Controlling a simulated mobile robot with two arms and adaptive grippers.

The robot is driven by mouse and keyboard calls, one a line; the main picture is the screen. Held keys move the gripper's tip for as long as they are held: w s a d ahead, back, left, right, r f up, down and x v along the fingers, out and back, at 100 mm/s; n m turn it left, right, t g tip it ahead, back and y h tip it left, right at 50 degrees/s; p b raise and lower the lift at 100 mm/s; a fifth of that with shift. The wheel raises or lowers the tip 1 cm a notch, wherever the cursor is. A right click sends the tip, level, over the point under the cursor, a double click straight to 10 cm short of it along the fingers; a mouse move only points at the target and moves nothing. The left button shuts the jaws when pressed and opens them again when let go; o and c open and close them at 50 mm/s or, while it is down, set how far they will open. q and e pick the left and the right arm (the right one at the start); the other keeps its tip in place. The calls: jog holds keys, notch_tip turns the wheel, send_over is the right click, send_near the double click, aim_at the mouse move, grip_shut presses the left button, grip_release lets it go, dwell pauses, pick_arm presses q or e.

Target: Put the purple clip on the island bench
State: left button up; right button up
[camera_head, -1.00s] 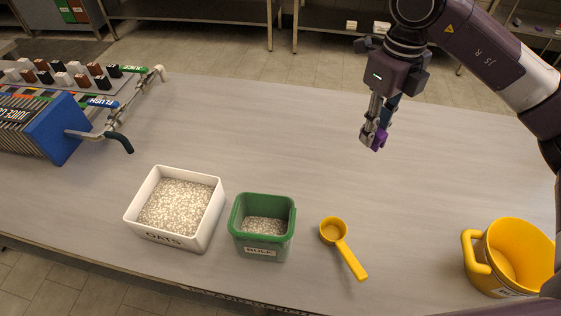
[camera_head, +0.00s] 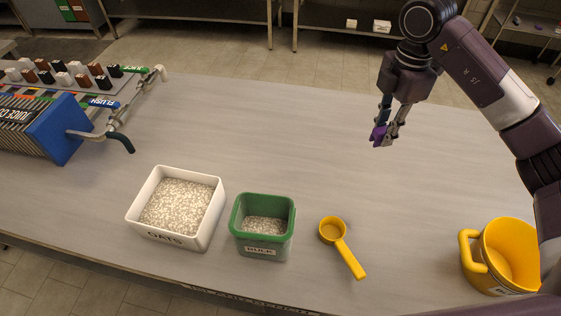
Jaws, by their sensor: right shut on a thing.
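My right gripper (camera_head: 386,138) comes in from the upper right and is shut on the purple clip (camera_head: 379,135). The clip is small and partly hidden by the fingers. The gripper holds it over the far right part of the grey bench (camera_head: 290,130); I cannot tell how high above the top it is. Whether this bench is the island bench, no label shows. My left gripper is not in view.
Along the near side stand a white oats box (camera_head: 211,217), a green tub (camera_head: 265,244), a yellow scoop (camera_head: 343,249) and a yellow jug (camera_head: 475,262). A blue-ended machine (camera_head: 65,128) with pipes stands at the left. The bench's middle is clear.

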jog(key=shift+d+f+m, duration=0.1)
jog(key=shift+m, duration=0.4)
jog(key=p, duration=0.5)
send_over(361, 188)
notch_tip(361, 188, down, 19)
jog(key=shift+s, duration=0.1)
jog(key=shift+f, duration=0.5)
jog(key=shift+f, duration=0.1)
jog(key=shift+f+b, duration=0.15)
jog(key=shift+b, duration=0.2)
jog(key=o, duration=0.9)
jog(key=shift+o, duration=0.2)
